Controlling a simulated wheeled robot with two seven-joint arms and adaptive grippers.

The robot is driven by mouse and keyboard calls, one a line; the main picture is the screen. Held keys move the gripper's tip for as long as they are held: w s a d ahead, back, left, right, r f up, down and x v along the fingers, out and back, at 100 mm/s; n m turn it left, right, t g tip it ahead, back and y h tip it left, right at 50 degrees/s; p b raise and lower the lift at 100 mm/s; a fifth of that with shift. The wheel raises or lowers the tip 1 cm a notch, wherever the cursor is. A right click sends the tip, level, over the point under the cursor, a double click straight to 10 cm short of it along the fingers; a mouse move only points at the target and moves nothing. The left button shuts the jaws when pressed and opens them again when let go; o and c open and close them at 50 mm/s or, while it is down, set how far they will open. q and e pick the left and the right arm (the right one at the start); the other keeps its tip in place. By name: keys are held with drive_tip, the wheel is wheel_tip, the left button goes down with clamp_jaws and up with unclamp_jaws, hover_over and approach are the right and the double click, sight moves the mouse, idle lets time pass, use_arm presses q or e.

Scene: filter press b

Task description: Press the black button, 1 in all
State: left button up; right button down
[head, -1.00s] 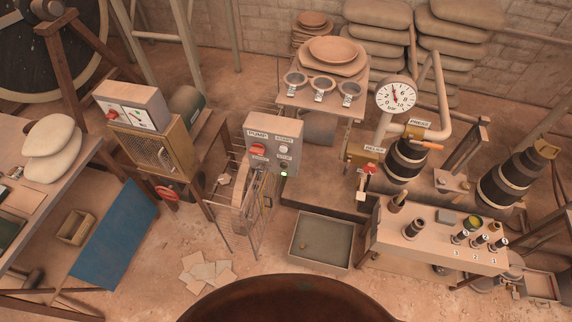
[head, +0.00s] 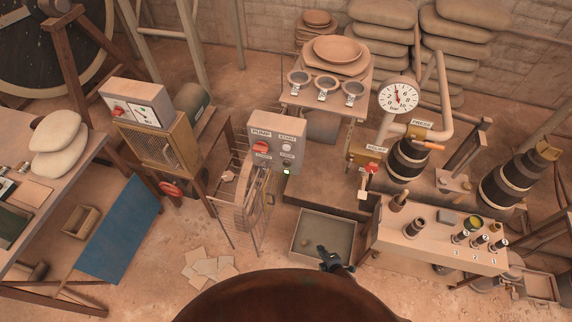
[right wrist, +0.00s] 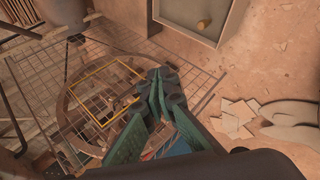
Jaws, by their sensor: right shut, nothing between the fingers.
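The grey pump control box (head: 275,145) stands left of centre in the head view. Its front has a red knob (head: 261,146), a pale button (head: 287,147) under the START label, and a small black button (head: 286,162) below that. A green lamp (head: 286,171) glows at the bottom. My right gripper (head: 322,250) is low in the head view, over the grey tray, below and right of the box and well apart from it. Its fingers (right wrist: 157,78) are shut and empty in the right wrist view. The black button is not visible there. My left gripper is not in view.
A wire fence (head: 238,215) stands below and left of the box. A grey tray (head: 299,246) lies on the floor. A bench (head: 425,248) with fittings and the pressure gauge (head: 398,96) are to the right. Open floor lies around the loose tiles (head: 208,266).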

sight(286, 164)
drive_tip(key=w+a+r+n+t+y, duration=0.1)
drive_tip(key=a+r+n, duration=0.4)
drive_tip(key=r, duration=0.6)
drive_tip(key=w+a+r+n+t+y, duration=0.2)
drive_tip(key=a+r, duration=0.5)
drive_tip(key=r, duration=0.5)
drive_tip(key=w+a+r+n+t+y, duration=0.2)
drive_tip(key=w+a+r+n, duration=0.4)
drive_tip(key=r, duration=0.6)
drive_tip(key=shift+w+n+t+p, duration=0.4)
drive_tip(key=shift+w+n+p, duration=0.05)
drive_tip(key=shift+n, duration=0.35)
drive_tip(key=shift+w+r, duration=0.1)
drive_tip(key=shift+w, duration=0.05)
drive_tip(key=w+d, duration=0.2)
drive_tip(key=w, duration=0.6)
drive_tip(key=shift+d, duration=0.3)
drive_tip(key=shift+w, duration=0.1)
drive_tip(key=shift+w+d, duration=0.15)
drive_tip(key=shift+w, duration=0.15)
